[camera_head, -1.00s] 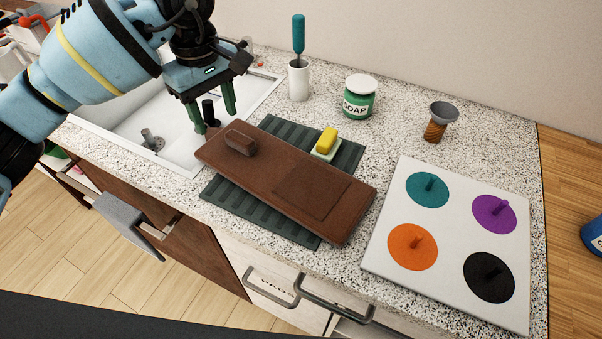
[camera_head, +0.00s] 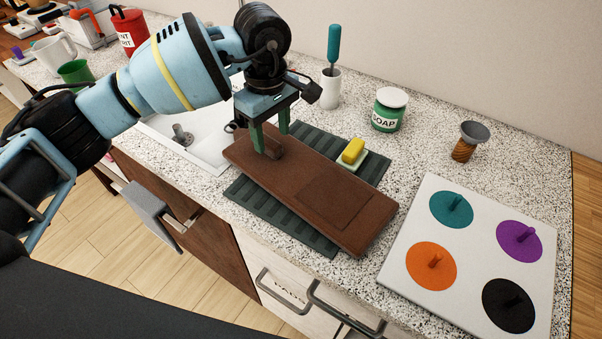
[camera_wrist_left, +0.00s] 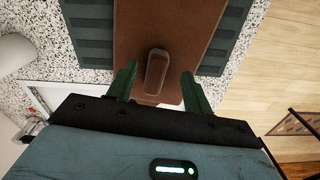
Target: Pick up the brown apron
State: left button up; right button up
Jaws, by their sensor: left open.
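The brown apron (camera_head: 328,192) is a flat, stiff-looking brown slab with a raised block at its left end. It lies tilted across a dark green ridged mat (camera_head: 263,200) on the counter. In the left wrist view the apron (camera_wrist_left: 190,30) runs up the picture, and its raised block (camera_wrist_left: 157,72) sits between the fingers. My left gripper (camera_head: 271,150) is open over that block, one finger on each side, with gaps visible in the left wrist view (camera_wrist_left: 158,88). The fingers partly hide the block in the head view. My right gripper is not in view.
A yellow sponge on a dish (camera_head: 352,152) sits close behind the apron. A soap can (camera_head: 388,112), a white cup with a teal-handled brush (camera_head: 330,88) and a small brush (camera_head: 467,142) stand behind. A white board with coloured knobbed discs (camera_head: 478,258) lies right. The sink (camera_head: 190,150) is left.

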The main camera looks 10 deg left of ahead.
aim_at(275, 144)
pick_arm(q)
jog(key=shift+w+d+f, duration=0.1)
jog(key=shift+f, duration=1.65)
grip_shut()
